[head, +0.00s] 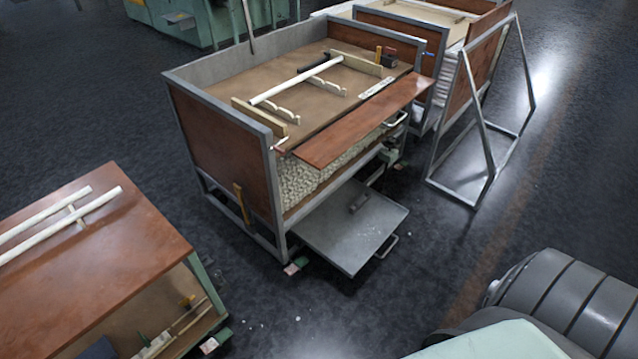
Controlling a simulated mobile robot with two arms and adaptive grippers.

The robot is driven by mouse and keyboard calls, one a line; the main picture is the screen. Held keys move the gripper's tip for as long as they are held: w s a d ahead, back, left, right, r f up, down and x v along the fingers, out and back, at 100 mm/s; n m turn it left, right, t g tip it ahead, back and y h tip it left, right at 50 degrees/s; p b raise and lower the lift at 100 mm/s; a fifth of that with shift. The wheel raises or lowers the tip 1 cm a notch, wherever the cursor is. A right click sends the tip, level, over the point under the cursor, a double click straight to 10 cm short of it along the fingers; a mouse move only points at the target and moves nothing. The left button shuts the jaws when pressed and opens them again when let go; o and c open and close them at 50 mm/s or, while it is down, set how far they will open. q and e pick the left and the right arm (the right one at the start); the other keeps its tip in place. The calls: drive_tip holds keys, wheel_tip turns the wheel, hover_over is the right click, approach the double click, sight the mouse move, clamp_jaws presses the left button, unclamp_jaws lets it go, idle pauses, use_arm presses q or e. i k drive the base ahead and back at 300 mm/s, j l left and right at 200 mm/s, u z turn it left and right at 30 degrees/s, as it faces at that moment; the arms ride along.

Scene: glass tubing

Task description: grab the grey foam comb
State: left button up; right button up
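I cannot make out a grey foam comb for certain. Two pale scalloped strips (283,113) lie on the brown top of the metal-framed bench (226,90), under or beside a long white tube (296,80). A small dark piece (313,63) lies behind the tube; its shape is too small to tell. A pale strip with marks (377,87) lies to the right of the tube. Neither of my grippers is in view.
A reddish-brown board (365,122) lies along the bench's front edge. A grey metal tray (350,225) sticks out low in front. A table with white tubes (100,260) stands at lower left. A large grey ribbed object (565,295) is at lower right. Dark floor lies between.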

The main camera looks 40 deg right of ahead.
sight(362, 201)
drive_tip(key=l+u, duration=0.2)
drive_tip(key=l, duration=0.55)
drive_tip(key=l+u, duration=0.2)
drive_tip(key=l, duration=0.55)
drive_tip(key=l+u, duration=0.25)
drive_tip(key=l, duration=0.45)
drive_tip(key=k+l+u, duration=0.2)
drive_tip(key=l, duration=0.55)
drive_tip(key=i, duration=0.1)
